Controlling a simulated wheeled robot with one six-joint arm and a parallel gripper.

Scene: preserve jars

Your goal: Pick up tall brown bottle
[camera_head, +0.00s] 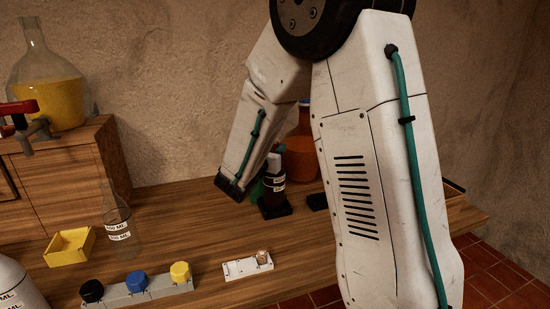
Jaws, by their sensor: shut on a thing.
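The tall brown bottle (272,187) is dark, with a white label and a pale top. It stands upright at the back of the wooden bench, partly covered by my arm. Dark parts of my gripper (276,210) show at the bottle's lower end, and the gripper is shut on it. Much of the gripper is hard to make out against the dark bottle. I cannot tell whether the bottle's base touches the bench.
An orange-filled vessel (304,150) and a green item (256,190) are close behind the bottle. A clear flask (120,226), yellow tray (70,247), rack with coloured caps (138,287) and white plate (247,267) stand nearer. A large jar (50,95) sits on a wooden cabinet.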

